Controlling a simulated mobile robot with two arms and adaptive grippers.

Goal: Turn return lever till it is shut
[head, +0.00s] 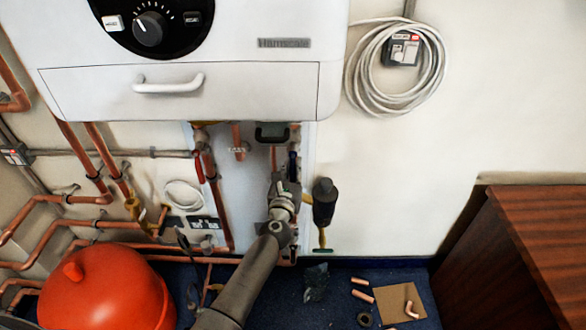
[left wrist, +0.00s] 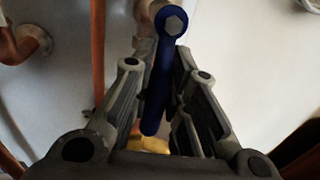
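A blue lever (head: 292,164) is on a copper pipe under the right part of the boiler; I take it for the return lever. It hangs down roughly in line with its pipe. In the left wrist view the blue lever (left wrist: 162,80) runs from a hex bolt at the top to a rounded end between my fingers. My left gripper (head: 285,188) is at this lever; its fingers (left wrist: 164,52) flank it closely. Whether both pads touch it is unclear. In the head view my gripper and arm partly hide the pipe. My right gripper is not in view.
The white boiler (head: 230,92) overhangs the pipes. A red lever (head: 199,166) is on a pipe further left. A dark hanging tool (head: 324,202) is close right of my gripper. A red vessel (head: 105,290) is at lower left, a wooden cabinet (head: 510,255) at right.

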